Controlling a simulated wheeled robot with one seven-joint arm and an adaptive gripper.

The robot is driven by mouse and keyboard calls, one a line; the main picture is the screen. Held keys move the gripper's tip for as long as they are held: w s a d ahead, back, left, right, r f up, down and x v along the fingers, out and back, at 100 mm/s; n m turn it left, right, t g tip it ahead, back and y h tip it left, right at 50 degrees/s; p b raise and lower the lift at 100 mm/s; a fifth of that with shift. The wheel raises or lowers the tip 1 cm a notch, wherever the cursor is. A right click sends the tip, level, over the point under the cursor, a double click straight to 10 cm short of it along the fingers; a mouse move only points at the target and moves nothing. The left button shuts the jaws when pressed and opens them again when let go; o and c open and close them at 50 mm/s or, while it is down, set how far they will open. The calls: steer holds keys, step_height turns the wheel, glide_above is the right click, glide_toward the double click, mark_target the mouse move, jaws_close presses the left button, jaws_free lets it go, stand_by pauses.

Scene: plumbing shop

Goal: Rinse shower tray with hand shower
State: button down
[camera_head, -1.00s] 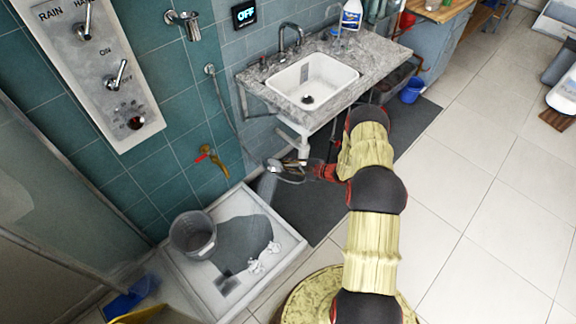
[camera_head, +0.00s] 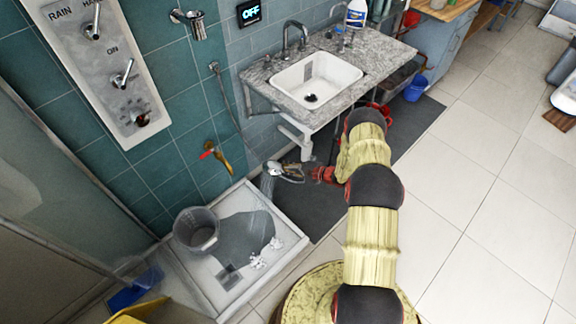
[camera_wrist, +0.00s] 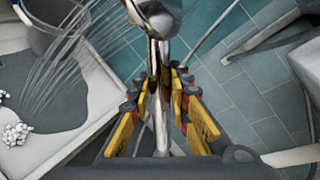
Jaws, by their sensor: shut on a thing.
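My gripper (camera_head: 308,173) is shut on the chrome hand shower (camera_head: 285,172). In the wrist view its handle (camera_wrist: 160,95) stands between the yellow finger pads (camera_wrist: 162,112), its head at the top edge. Water streams from the head down and left. The white shower tray (camera_head: 290,241) lies below and left of my gripper, with a dark grey patch (camera_head: 240,240) on its floor. White clumps (camera_head: 258,262) lie near its right side, beside a square drain (camera_head: 229,275). A grey bucket (camera_head: 196,232) stands in the tray; both show in the wrist view.
A shower panel (camera_head: 122,80) with levers and a brass tap (camera_head: 218,155) are on the tiled wall. A grey hose (camera_head: 233,112) hangs there. The sink counter (camera_head: 395,52) is above and right of my gripper. A blue dustpan (camera_head: 135,290) lies left of the tray.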

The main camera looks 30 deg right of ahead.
steer(key=shift+a+p, duration=1.7)
steer(key=shift+a, duration=2.05)
steer(key=shift+s+d+p, duration=1.95)
steer(key=shift+s+d, duration=0.7)
steer(key=shift+s, duration=2.7)
steer(key=w+d+b, duration=0.4)
steer(key=d+b, duration=0.4)
steer(key=d, duration=0.5)
steer(key=shift+w+d, duration=0.15)
